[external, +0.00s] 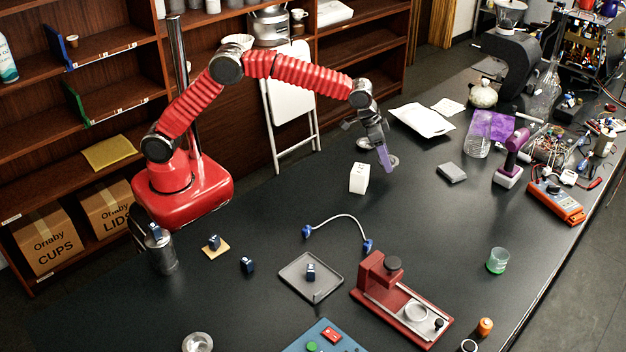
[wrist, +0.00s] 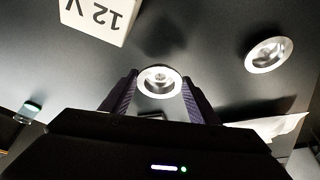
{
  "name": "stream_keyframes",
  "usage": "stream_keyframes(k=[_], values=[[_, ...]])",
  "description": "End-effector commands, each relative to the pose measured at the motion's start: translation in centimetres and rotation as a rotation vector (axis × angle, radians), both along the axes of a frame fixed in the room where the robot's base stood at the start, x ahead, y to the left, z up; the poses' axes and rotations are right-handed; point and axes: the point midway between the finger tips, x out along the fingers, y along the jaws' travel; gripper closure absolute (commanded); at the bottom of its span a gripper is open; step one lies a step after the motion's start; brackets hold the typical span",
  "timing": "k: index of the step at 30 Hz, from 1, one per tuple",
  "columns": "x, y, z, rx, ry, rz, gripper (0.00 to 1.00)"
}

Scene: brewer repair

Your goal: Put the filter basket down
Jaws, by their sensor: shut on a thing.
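My gripper (external: 385,158) is low over the black table, to the right of the white block. In the wrist view its dark fingers (wrist: 160,98) are shut on a small round metal filter basket (wrist: 160,80), which sits between the fingertips. A second round metal piece (wrist: 269,55) lies apart on the table at the upper right of the wrist view. The gap under the held basket is hidden.
The white block (external: 359,178), marked 12 V in the wrist view (wrist: 101,16), stands close on the left. White paper (external: 422,120) lies behind.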

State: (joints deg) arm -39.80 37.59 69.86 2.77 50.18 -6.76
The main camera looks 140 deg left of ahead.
Motion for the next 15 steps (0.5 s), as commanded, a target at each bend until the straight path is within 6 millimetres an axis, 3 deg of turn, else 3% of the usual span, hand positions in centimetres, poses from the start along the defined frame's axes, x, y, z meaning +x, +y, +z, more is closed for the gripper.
stream_keyframes(k=[4,15], values=[[0.0,0.0,-0.3,-0.001,0.001,0.000,0.67],[0.0,0.0,-3.7,0.000,0.000,0.000,0.67]])
